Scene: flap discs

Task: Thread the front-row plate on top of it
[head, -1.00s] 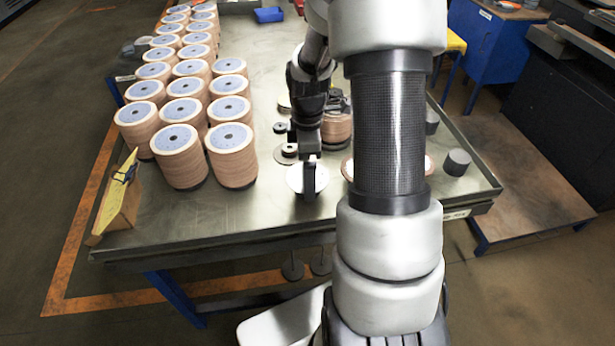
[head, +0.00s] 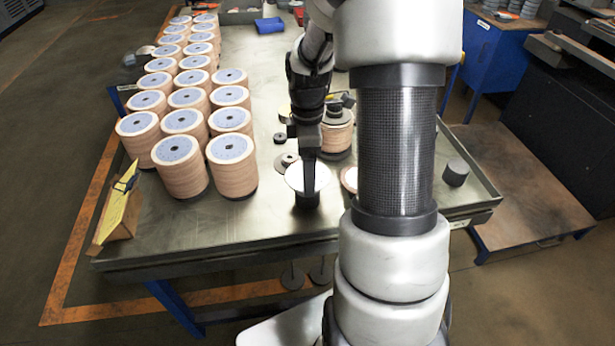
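My gripper (head: 309,190) points down near the table's front edge, its fingers edge-on in front of a pale round plate (head: 294,178). I cannot see whether they are shut on the plate. A short dark cylinder (head: 307,201) shows directly under the plate; I cannot tell whether the two touch. Another pale round piece (head: 348,179) lies to the right, mostly hidden by my arm. Behind my gripper stands a brown disc stack (head: 337,138) with a dark piece on top, partly hidden by my arm.
Tall stacks of brown flap discs (head: 180,168) fill the table's left side. A yellow-faced wedge (head: 118,208) stands at the front left corner. A dark cylinder (head: 455,173) stands at the right. The front middle strip is clear.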

